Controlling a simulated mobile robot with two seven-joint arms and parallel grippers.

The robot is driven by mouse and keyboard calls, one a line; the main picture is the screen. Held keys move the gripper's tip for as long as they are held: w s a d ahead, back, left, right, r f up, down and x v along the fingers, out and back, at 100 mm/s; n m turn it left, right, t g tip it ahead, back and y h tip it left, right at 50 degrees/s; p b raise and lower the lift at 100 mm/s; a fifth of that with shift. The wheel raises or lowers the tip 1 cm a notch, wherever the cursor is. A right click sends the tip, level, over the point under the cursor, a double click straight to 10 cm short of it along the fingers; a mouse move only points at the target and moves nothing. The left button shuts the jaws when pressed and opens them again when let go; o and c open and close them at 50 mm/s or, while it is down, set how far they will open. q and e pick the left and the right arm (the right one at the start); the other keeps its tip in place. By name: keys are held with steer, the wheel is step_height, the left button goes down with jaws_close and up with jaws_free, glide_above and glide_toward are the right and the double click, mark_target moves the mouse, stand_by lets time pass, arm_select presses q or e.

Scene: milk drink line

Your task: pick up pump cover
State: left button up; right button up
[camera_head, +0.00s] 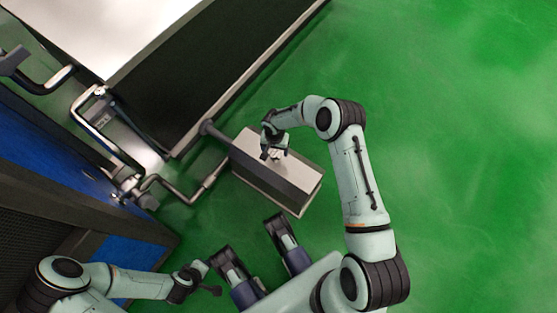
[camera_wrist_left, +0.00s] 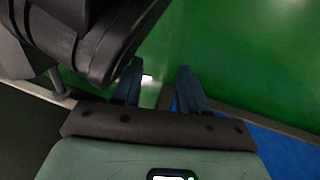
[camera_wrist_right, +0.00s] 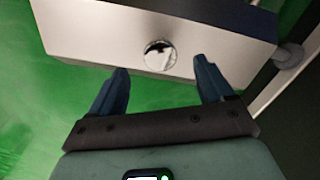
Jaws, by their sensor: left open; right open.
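The pump cover (camera_head: 301,184) is a box-shaped, pale metal piece with a darker side, low over the green floor in the head view. In the right wrist view the cover (camera_wrist_right: 95,28) shows its pale face with a round shiny knob (camera_wrist_right: 160,55). My right gripper (camera_head: 275,154) is over the cover, open and empty. In the right wrist view its fingertips (camera_wrist_right: 160,68) lie on either side of the knob, apart from it. My left gripper (camera_wrist_left: 160,68) is open and empty, away from the cover, low in the head view.
A bent metal pipe (camera_head: 185,194) runs beside the cover at left. A large dark-sided machine with a pale top (camera_head: 215,75) stands behind it. A blue and black cabinet (camera_head: 60,150) is at left. Green floor (camera_head: 450,130) is clear at right.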

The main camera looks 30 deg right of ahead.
mark_target(275, 156)
step_height(275, 156, down, 5)
steer(key=shift+f+b, duration=0.1)
steer(key=shift+b, duration=0.8)
jaws_close()
arm_select(q)
steer(key=shift+g, duration=0.8)
steer(key=s+f, duration=0.2)
steer(key=s, duration=0.1)
steer(key=shift+s+a+f, duration=0.25)
steer(key=shift+s+f, duration=0.1)
steer(key=shift+f, duration=0.05)
